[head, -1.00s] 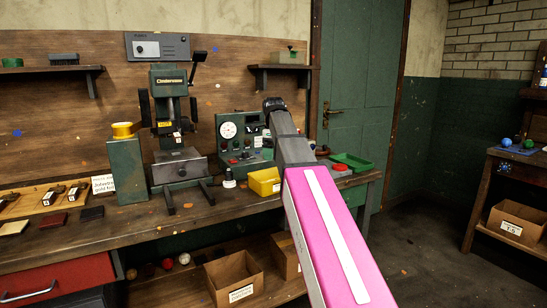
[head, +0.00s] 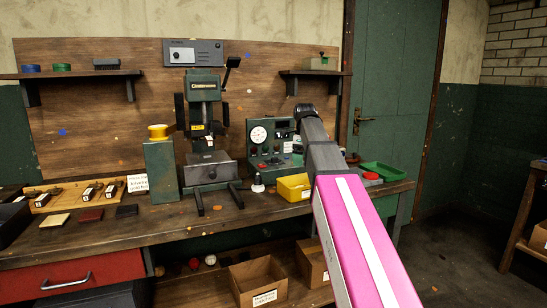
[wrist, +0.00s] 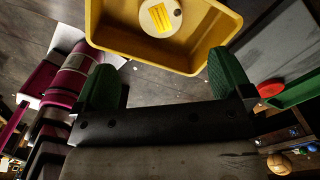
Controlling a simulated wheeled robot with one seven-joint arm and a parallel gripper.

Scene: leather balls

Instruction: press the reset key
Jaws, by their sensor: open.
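A green control box (head: 275,141) with a round white dial stands on the bench against the board in the head view. Several small knobs and buttons sit on its lower front, some of them red. They are too small to read, so I cannot tell which one is the reset key. My gripper (wrist: 165,68) shows in the wrist view with its two green fingers spread and nothing held. A yellow bin (wrist: 100,22) lies beyond the fingertips there, with a pale disc inside. In the head view my arm partly covers the area right of the control box, and the fingers are hidden.
The yellow bin (head: 293,187) stands in front of the control box, with a white knob-like piece (head: 257,184) beside it. A press (head: 207,130) stands left. A red round piece (head: 371,176) and green tray (head: 384,172) lie right of my arm. Cardboard boxes (head: 259,282) sit below.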

